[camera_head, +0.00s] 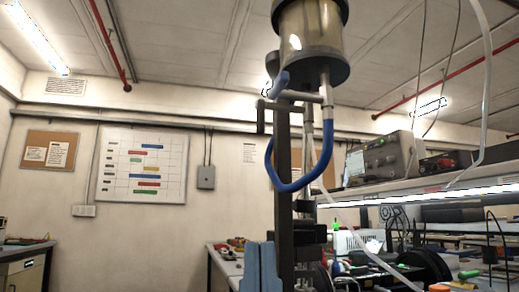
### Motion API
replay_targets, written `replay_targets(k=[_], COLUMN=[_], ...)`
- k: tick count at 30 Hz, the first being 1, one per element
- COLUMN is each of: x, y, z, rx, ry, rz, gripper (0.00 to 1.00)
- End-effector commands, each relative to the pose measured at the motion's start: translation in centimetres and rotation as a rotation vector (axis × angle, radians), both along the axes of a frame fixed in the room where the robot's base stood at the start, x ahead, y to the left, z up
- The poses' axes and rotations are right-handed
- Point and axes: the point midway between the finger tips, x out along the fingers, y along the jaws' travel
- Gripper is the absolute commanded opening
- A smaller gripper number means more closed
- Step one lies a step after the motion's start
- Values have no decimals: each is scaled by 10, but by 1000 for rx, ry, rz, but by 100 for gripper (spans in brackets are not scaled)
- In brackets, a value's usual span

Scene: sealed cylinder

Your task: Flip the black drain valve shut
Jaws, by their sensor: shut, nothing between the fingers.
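A clear, amber-tinted cylinder (312,32) with dark end caps (318,74) hangs at the top centre, its top cut off by the frame. A dark bracket-like piece with a short downturned end (261,117) sits below and left of it; I cannot tell whether this is the black drain valve, or how that valve is turned. A blue hose (289,188) loops down from a metal fitting (326,92) and back up toward that piece. A short blue piece (280,83) slants beside the lower cap. My gripper cannot be made out in this view.
A dark upright post (283,200) stands below the cylinder, with a blue-grey block (262,268) at its foot. To the right, a shelf (430,187) carries instruments (383,157) above a cluttered bench. Pale tubes hang at right. The space left of the post looks open.

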Motion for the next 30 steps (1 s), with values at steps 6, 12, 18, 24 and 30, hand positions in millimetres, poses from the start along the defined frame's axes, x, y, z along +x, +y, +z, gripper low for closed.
replay_targets(k=[6, 12, 18, 24, 30], x=[18, 30, 38, 42, 43], y=[-10, -17, -25, -31, -36], z=[31, 45, 60, 75, 90], rx=[-19, -35, -51, -64, -75], ry=[108, 201, 289, 372, 451], rz=[5, 16, 31, 49, 73], gripper=[0, 0, 0, 0, 0])
